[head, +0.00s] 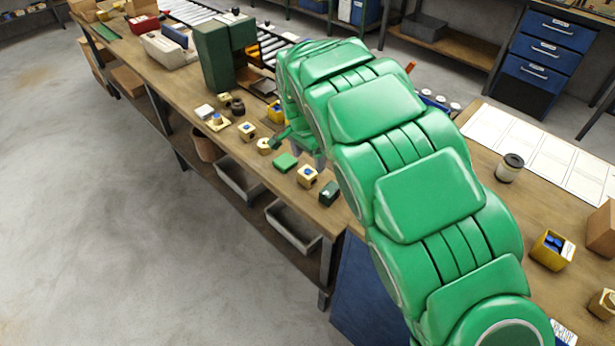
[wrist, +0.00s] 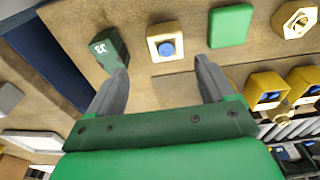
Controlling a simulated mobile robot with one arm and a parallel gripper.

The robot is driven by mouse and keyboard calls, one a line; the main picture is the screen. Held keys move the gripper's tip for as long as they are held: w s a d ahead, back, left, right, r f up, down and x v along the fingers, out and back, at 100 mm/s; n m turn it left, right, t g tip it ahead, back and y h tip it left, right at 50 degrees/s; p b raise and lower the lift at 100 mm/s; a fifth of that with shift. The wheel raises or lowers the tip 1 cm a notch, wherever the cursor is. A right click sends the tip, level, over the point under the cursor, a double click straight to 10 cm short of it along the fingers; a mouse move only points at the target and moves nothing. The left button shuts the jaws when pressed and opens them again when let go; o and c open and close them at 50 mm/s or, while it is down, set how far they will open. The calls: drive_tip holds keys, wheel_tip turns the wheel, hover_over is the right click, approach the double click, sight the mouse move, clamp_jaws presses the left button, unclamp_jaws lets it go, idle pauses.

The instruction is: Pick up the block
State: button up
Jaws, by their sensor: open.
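In the wrist view my gripper (wrist: 161,68) is open, with nothing between its fingers. A brass-coloured block with a blue round centre (wrist: 165,43) lies just beyond the gap between the fingertips. A dark green block with a white marking (wrist: 107,48) lies beyond the left fingertip, which overlaps its edge in the picture. A flat green block (wrist: 230,26) lies beyond the right fingertip. In the head view the brass block (head: 307,177) sits near the bench's front edge, between the flat green block (head: 286,162) and the dark green block (head: 329,193). My arm hides most of the gripper there.
More brass pieces (head: 247,131) stand farther along the wooden bench (head: 186,125). A dark green machine (head: 215,54) stands behind them. Yellow bins (wrist: 267,88) lie at the right in the wrist view. Grey trays (head: 291,222) sit on the shelf below.

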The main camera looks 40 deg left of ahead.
sight(307, 172)
drive_tip(key=shift+s+a+f, duration=0.35)
drive_tip(key=shift+a+f, duration=0.1)
drive_tip(key=shift+a, duration=0.05)
drive_tip(key=shift+w+f, duration=0.2)
drive_tip(key=shift+f, duration=1)
drive_tip(key=shift+w+f, duration=0.25)
drive_tip(key=shift+f, duration=0.95)
drive_tip(key=shift+w+f, duration=0.2)
drive_tip(key=shift+f, duration=1)
clamp_jaws()
drive_tip(key=shift+r, duration=0.1)
drive_tip(key=shift+r, duration=1.6)
drive_tip(key=shift+s+d+r, duration=0.15)
drive_tip(key=shift+d+r, duration=0.05)
drive_tip(key=shift+r, duration=0.05)
drive_tip(key=s+d+r, duration=0.7)
drive_tip(key=d+r, duration=0.2)
drive_tip(key=d, duration=0.2)
drive_tip(key=shift+s, duration=0.35)
